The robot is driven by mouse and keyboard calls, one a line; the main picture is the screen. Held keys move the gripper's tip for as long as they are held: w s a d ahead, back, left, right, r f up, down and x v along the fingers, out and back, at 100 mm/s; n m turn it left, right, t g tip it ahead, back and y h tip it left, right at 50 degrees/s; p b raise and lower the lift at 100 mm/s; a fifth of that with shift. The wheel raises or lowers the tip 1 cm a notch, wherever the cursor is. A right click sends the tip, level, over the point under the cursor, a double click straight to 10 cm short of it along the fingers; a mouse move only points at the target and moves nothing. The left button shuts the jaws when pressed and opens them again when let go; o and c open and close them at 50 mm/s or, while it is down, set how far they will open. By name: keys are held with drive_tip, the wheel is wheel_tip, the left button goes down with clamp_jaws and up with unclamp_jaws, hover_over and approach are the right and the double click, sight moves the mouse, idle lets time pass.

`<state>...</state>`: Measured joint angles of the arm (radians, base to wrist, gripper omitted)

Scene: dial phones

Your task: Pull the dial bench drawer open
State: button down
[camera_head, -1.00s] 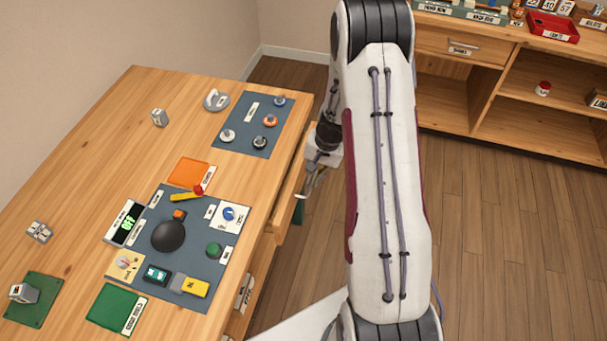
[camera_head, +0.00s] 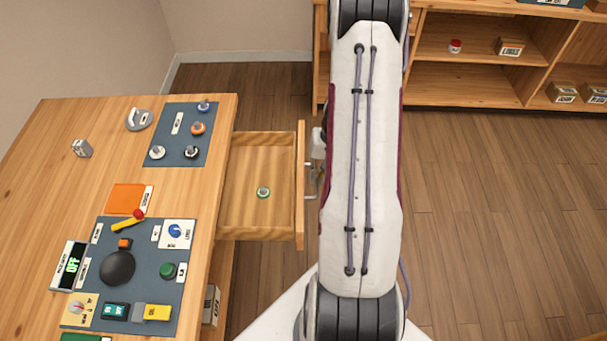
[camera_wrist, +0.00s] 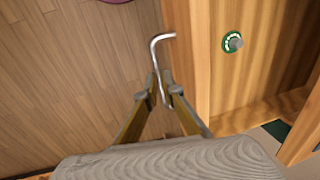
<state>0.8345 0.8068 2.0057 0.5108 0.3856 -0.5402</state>
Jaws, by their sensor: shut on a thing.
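The bench drawer (camera_head: 240,212) stands well out from the wooden bench (camera_head: 50,180) in the head view. Its front panel (camera_head: 301,190) is apart from the bench edge. Inside lies a small green-rimmed dial (camera_head: 263,192), also in the wrist view (camera_wrist: 233,43). The metal drawer handle (camera_wrist: 157,48) is on the outside of the front. My gripper (camera_wrist: 159,92) is shut on the handle, with one finger on each side of the bar. In the head view my arm hides most of the gripper.
A blue-grey panel with several dials (camera_head: 175,120) and a control mat (camera_head: 140,240) with a black dome and buttons lie on the bench. Wooden shelves (camera_head: 470,90) stand at the back right. The floor (camera_head: 500,220) right of my arm is clear.

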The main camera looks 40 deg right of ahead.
drive_tip(key=shift+s+d, duration=0.3)
drive_tip(key=shift+s, duration=0.05)
drive_tip(key=c, duration=2.4)
unclamp_jaws()
drive_tip(key=shift+c, duration=0.2)
drive_tip(key=shift+r, duration=0.2)
wheel_tip(320, 180, up, 11)
drive_tip(key=s+d, duration=0.1)
drive_tip(key=shift+s+d+r, duration=0.2)
drive_tip(key=shift+s+d, duration=0.05)
drive_tip(key=shift+d, duration=0.05)
